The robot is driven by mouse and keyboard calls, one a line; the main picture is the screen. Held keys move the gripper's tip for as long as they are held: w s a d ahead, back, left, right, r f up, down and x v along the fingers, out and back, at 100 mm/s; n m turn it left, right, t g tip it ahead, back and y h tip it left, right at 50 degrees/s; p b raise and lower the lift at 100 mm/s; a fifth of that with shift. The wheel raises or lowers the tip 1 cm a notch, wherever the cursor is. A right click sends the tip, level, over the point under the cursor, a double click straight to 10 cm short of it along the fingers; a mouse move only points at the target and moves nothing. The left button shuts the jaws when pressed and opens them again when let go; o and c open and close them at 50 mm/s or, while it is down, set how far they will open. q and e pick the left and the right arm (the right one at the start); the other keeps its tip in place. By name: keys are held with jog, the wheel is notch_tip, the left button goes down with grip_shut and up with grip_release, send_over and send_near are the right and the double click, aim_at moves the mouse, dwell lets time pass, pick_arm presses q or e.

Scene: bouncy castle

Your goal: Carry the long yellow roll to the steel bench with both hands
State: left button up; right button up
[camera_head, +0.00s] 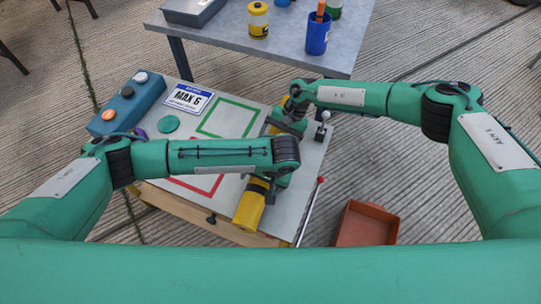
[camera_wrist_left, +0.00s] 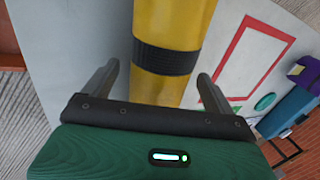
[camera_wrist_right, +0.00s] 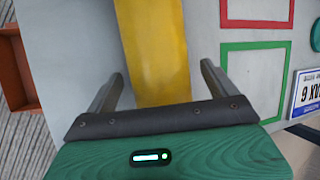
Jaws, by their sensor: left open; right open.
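The long yellow roll (camera_head: 249,208) lies lengthwise on a pale table (camera_head: 225,187), its near end by the front edge. A black band crosses it in the left wrist view (camera_wrist_left: 172,95). Both my arms partly hide it in the head view. My left gripper (camera_wrist_left: 155,85) is open over the roll's nearer part, one finger on each side in its wrist view. My right gripper (camera_wrist_right: 157,82) is open over the farther part, also with the roll between its fingers in the picture. I cannot tell whether any finger touches. The steel bench (camera_head: 225,33) stands behind the table.
The bench holds a grey box (camera_head: 193,10), a yellow jar (camera_head: 258,20) and a blue cup (camera_head: 316,35). A button box (camera_head: 127,104) and a sign (camera_head: 188,98) are at the table's left. A red-ended rod (camera_head: 310,208) and a reddish bin (camera_head: 365,223) are at right.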

pick_arm(q)
jog(key=c, duration=1.9)
pick_arm(e)
jog(key=c, duration=1.9)
pick_arm(q)
jog(key=shift+r, duration=0.1)
jog(key=shift+c, duration=0.2)
pick_arm(e)
jog(key=shift+r, duration=0.1)
jog(key=shift+c, duration=0.2)
pick_arm(q)
jog(key=shift+r, duration=0.2)
pick_arm(e)
jog(key=shift+w+r, duration=0.1)
jog(key=shift+r, duration=0.05)
